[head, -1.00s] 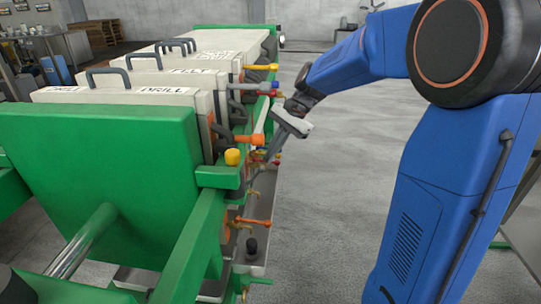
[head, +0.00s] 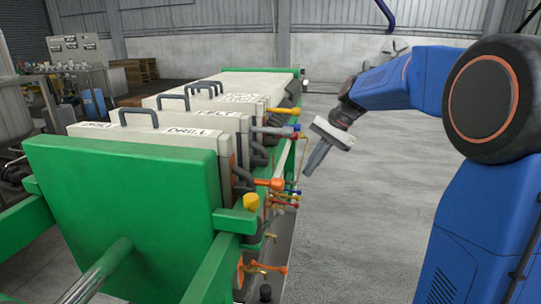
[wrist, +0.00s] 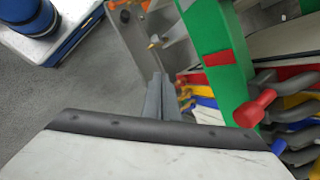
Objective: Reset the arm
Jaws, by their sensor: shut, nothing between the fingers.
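My gripper (head: 311,168) hangs from my blue arm in the head view, to the right of the green-framed filter press (head: 120,200). Its fingers point down and look closed and empty. They are apart from the coloured valve handles on the press side in the head view. In the wrist view, my gripper (wrist: 160,98) shows as two grey fingers side by side, with nothing between them. A green frame post (wrist: 222,60) and a red valve handle (wrist: 256,107) stand to the right of the fingers there.
An orange handle (head: 269,183) and a yellow knob (head: 251,201) stick out from the press side. White plates with dark handles (head: 139,114) fill the press. Open grey floor (head: 370,190) lies to the right. Tables and pallets stand at the back left.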

